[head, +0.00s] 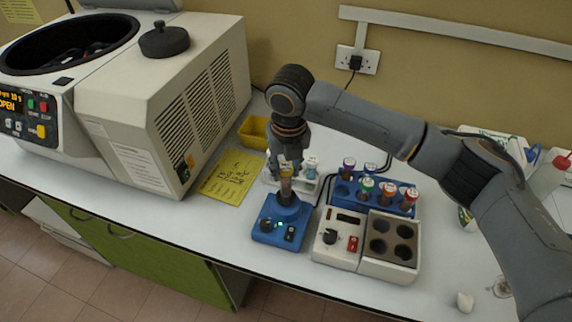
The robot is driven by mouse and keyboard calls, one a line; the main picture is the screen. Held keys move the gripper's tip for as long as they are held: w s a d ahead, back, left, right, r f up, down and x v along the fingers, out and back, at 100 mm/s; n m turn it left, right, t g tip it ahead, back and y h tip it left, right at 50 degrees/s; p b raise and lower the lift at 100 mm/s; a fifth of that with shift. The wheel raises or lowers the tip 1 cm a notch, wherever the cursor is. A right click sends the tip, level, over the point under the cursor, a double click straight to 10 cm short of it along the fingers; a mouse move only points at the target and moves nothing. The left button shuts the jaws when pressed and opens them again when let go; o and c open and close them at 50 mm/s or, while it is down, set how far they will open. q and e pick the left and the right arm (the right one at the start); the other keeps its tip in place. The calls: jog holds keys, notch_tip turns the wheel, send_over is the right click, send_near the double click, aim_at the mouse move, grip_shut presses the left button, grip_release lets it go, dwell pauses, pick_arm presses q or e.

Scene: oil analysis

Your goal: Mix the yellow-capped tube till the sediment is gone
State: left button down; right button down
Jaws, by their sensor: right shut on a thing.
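My right gripper (287,163) is shut on the yellow-capped tube (286,188), holding it upright from above. The tube is brownish, and its lower end is at the dark cup on top of the blue vortex mixer (268,238). I cannot tell how firmly it presses there. A green light shows on the mixer's front, beside a dark knob. The gripper hides most of the cap, and the tube is too small to show whether sediment is in it. My left gripper is out of view.
A blue rack (343,197) with several capped tubes stands right of the mixer, behind a heater block (402,231) with empty wells. A yellow sheet (232,177), yellow bin (254,132) and large open centrifuge (160,120) are left.

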jog(key=shift+f, duration=0.4)
dwell(1.7)
dwell(0.5)
notch_tip(320, 180, up, 9)
jog(key=p, duration=0.9)
jog(key=shift+r+p, duration=0.1)
jog(key=shift+p, duration=0.3)
